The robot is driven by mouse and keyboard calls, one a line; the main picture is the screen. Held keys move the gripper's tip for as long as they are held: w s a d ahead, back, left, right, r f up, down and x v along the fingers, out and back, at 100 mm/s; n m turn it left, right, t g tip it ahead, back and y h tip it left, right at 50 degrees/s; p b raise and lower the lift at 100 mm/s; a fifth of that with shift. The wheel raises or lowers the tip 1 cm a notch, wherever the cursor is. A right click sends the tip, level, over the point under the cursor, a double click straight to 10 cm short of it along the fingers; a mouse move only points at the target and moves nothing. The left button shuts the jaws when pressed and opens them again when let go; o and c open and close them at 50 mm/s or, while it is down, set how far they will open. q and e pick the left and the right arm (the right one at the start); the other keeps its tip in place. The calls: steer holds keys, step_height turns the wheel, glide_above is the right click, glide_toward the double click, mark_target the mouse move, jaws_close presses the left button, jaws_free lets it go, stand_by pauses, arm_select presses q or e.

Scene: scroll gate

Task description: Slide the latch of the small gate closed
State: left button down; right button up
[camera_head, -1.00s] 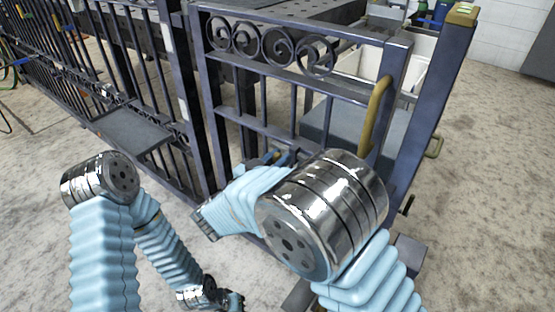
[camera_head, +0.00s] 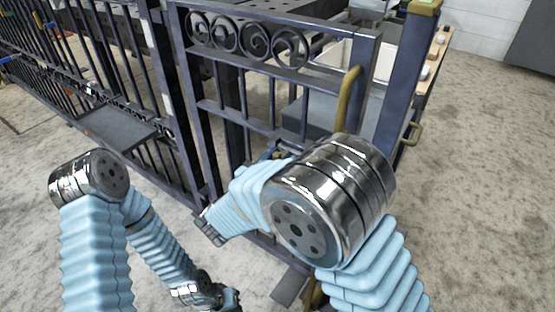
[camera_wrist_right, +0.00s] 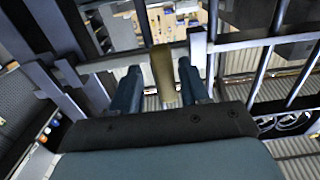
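The small blue-grey gate (camera_head: 243,59) has scrollwork along its top and a tall brass pull handle (camera_head: 347,98). Its free edge stands beside the gate post (camera_head: 403,75), with a narrow gap between them. My right arm crosses in front of the gate's lower part. In the right wrist view a brass bar (camera_wrist_right: 163,75) stands between the fingers of my right gripper (camera_wrist_right: 160,80). The fingers are apart, with slim gaps beside the bar. In the head view the gripper is mostly hidden by my forearm. My left gripper (camera_head: 231,298) is low, away from the gate, its fingers unclear.
A dark fence (camera_head: 110,60) with a small shelf (camera_head: 113,129) runs off to the left. A light bin (camera_head: 332,56) stands behind the gate. The concrete floor at right is open.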

steer(key=b+v, duration=0.1)
steer(key=v, duration=1.3)
steer(key=shift+w, duration=0.1)
